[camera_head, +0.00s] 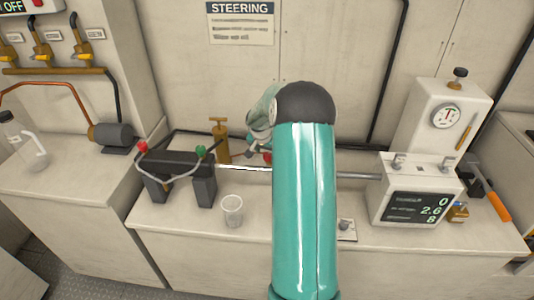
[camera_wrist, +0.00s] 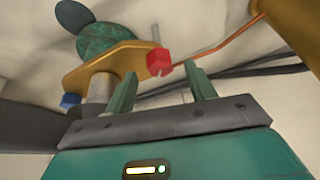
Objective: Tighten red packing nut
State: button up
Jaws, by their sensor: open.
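The red packing nut (camera_wrist: 159,62) shows in the wrist view as a small red block at the end of a brass plate (camera_wrist: 128,58). It sits beyond and between the two teal fingertips of my gripper (camera_wrist: 160,70), which stand apart with a gap between them. I cannot tell whether either finger touches the nut. A blue block (camera_wrist: 70,100) sits at the plate's other end, with a grey cylinder (camera_wrist: 97,90) between. In the head view a bit of red (camera_head: 267,157) shows beside the shaft (camera_head: 245,168); my arm hides most of that area and the fingertips.
A clear cup (camera_head: 232,210) stands in front, a brass pump (camera_head: 220,140) behind. A white box with a display (camera_head: 415,207) and an orange-handled tool (camera_head: 490,193) are right.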

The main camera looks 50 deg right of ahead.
jog(key=shift+x, duration=1.05)
jog(key=c, duration=1)
jog(key=shift+w+r+m, duration=0.1)
jog(key=shift+m, duration=0.3)
jog(key=shift+w+m+g, duration=0.15)
jog(key=shift+m+g, duration=0.35)
jog(key=shift+m, duration=0.5)
jog(key=m+g, duration=0.1)
jog(key=m, duration=0.3)
jog(key=shift+w+m+g+h, duration=0.1)
jog(key=shift+m+g+h, duration=0.2)
jog(key=shift+g, duration=0.1)
jog(key=m+g, duration=0.1)
jog(key=m, duration=0.2)
jog(key=shift+m, duration=0.3)
jog(key=m, duration=0.2)
jog(key=m+g+y, duration=0.1)
jog(key=m, duration=0.1)
jog(key=shift+w+d+g+y, duration=0.1)
jog(key=shift+g+y, duration=0.2)
